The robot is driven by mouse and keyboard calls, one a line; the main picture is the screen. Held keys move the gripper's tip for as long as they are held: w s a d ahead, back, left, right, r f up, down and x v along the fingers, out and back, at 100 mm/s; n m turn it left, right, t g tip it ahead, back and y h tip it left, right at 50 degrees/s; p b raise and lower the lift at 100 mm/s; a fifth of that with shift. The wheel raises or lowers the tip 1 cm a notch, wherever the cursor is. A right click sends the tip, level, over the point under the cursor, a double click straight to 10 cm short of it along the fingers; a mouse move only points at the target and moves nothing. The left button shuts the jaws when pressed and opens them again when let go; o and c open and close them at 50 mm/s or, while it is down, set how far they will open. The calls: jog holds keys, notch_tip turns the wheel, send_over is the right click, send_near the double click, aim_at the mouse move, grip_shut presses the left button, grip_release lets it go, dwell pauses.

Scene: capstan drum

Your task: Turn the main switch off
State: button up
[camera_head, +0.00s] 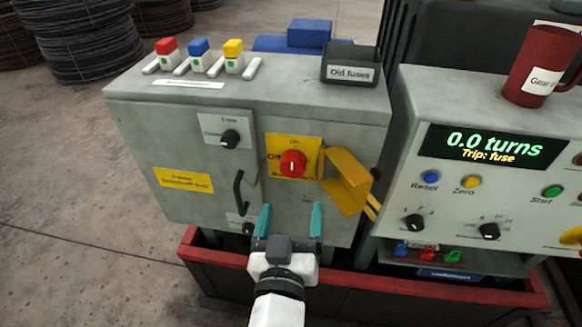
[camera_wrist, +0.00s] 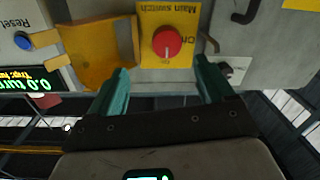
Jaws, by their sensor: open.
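The main switch (camera_head: 292,164) is a red rotary knob on a yellow plate on the front of the grey cabinet (camera_head: 330,115). Its white mark points up, toward the "On" label; an "Off" label is at its left. It also shows upside down in the wrist view (camera_wrist: 167,42). A yellow flap (camera_head: 346,182) stands swung open at the right of the plate, leaving the knob uncovered. My gripper (camera_head: 290,220) is open and empty, with teal fingers, below the knob in the head view. In the wrist view the knob lies beyond and between the fingertips (camera_wrist: 163,75), apart from them.
A black door handle (camera_head: 239,193) and a black knob (camera_head: 230,138) are left of the switch. The control panel (camera_head: 480,190) at right reads "0.0 turns" and "Trip: fuse". Colored fuses (camera_head: 199,48) and an "Old fuses" bin (camera_head: 350,68) stand on top.

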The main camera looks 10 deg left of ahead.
aim_at(292, 169)
jog(key=w, duration=0.3)
jog(key=w+p, duration=0.1)
jog(key=w, duration=0.3)
jog(key=w+a, duration=0.1)
jog(key=w, duration=0.2)
jog(key=shift+w+a+r, duration=0.1)
jog(key=shift+w+r, duration=0.15)
jog(key=shift+w, duration=0.1)
jog(key=c, duration=1)
